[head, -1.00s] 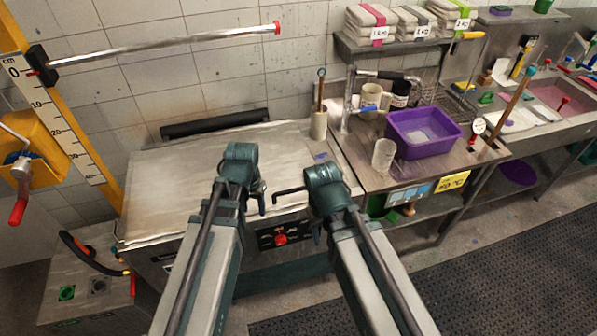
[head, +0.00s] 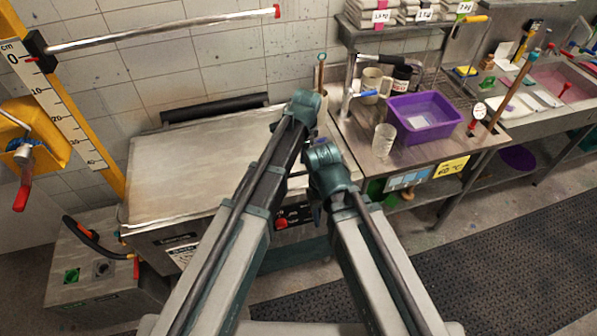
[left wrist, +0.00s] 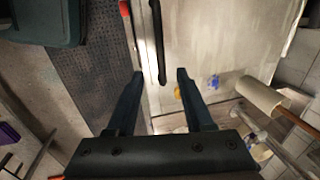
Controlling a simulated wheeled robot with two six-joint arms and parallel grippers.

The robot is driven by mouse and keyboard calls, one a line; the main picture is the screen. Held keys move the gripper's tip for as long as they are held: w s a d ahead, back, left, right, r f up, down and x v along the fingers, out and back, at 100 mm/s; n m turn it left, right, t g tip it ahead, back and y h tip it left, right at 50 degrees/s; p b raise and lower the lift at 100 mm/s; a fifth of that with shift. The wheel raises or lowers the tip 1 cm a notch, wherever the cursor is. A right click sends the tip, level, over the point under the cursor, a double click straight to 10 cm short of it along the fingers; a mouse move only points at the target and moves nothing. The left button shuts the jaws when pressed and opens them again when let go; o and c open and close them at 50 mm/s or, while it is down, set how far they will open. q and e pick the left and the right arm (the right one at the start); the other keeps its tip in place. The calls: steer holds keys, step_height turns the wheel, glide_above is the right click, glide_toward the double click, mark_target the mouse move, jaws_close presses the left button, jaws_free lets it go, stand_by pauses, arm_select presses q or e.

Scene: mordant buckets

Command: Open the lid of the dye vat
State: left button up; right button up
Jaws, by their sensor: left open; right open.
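The dye vat's broad metal lid (head: 190,165) lies flat on the vat at the left of the head view. It also shows as a pale panel in the left wrist view (left wrist: 220,40). A dark bar handle (left wrist: 157,40) runs along the lid's edge in that view. My left gripper (left wrist: 160,72) is open and empty, with the end of the handle seen between its fingertips; I cannot tell the distance. In the head view my left wrist (head: 303,106) is over the vat's right end. My right gripper (head: 324,160) is lower, near the front right corner, its fingers mostly hidden.
A cup with a wooden stick (head: 321,75) stands at the lid's back right corner; its pale cylinder shows in the left wrist view (left wrist: 260,96). A purple basin (head: 424,117) and a clear beaker (head: 383,140) are on the bench to the right. A red control knob (head: 281,223) is on the vat's front.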

mark_target(298, 173)
arm_select(q)
steer(key=f+b, duration=0.4)
steer(key=w+f+b, duration=0.1)
steer(key=f+b, duration=0.3)
steer(key=w+f+b, duration=0.1)
steer(key=f+b, duration=0.3)
steer(key=f, duration=0.1)
steer(key=shift+w+a+f+b, duration=0.1)
steer(key=shift+w+a+b, duration=0.15)
steer(key=shift+a+b, duration=0.15)
jaws_close()
stand_by(0.9)
